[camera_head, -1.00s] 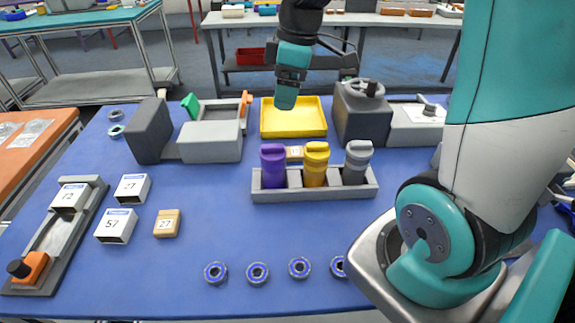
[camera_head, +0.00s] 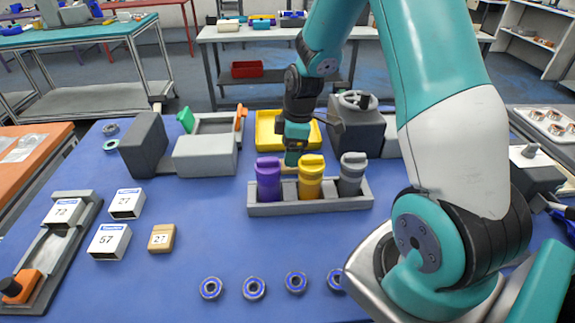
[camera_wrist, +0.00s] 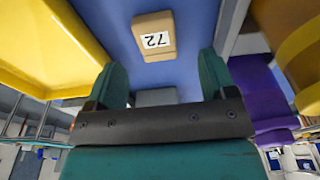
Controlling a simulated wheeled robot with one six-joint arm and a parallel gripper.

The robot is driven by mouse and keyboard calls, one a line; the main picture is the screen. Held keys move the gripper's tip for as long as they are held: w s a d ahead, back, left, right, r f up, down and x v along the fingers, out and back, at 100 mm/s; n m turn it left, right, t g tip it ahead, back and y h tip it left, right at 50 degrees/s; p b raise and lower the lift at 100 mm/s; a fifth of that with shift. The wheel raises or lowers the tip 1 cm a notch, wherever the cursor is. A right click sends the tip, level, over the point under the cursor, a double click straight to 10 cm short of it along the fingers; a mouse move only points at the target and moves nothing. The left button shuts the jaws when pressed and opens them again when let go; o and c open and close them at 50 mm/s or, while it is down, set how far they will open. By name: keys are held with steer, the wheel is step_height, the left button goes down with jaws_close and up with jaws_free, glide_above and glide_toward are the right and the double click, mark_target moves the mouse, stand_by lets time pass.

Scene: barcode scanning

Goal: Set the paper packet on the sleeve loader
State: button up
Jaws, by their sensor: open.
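A tan paper packet (camera_wrist: 153,36) lies on the blue table behind the bottle rack; its white label looks like an upside-down 72 in the wrist view. In the head view, only a sliver of it shows (camera_head: 288,170), beneath my gripper (camera_head: 293,158). My gripper (camera_wrist: 162,72) is open and empty, with the packet apart from and beyond its two teal fingers. The sleeve loader (camera_head: 45,245) is a grey channel with an orange end block at the front left; a white sleeve marked 72 (camera_head: 65,212) sits in it. Another tan packet (camera_head: 161,238), marked 27, lies right of the loader.
A grey rack (camera_head: 275,208) with purple, yellow and grey bottles stands in front of my gripper. A yellow tray (camera_head: 265,128) lies behind it. White sleeves 27 (camera_head: 126,203) and 57 (camera_head: 109,241) stand near the loader. Several bearing rings line the front.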

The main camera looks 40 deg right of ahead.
steer(key=shift+w+a+f+p, duration=0.1)
steer(key=shift+f+p, duration=0.1)
steer(key=shift+f, duration=0.55)
steer(key=shift+w+a+f+p, duration=0.1)
steer(key=shift+w+f+p, duration=0.05)
steer(key=shift+f, duration=0.65)
steer(key=shift+w+f+p, duration=0.1)
steer(key=shift+f+p, duration=0.1)
steer(key=shift+f, duration=0.55)
steer(key=c, duration=1.1)
steer(key=shift+r, duration=0.1)
step_height(320, 180, up, 20)
steer(key=b, duration=0.1)
steer(key=shift+b, duration=0.4)
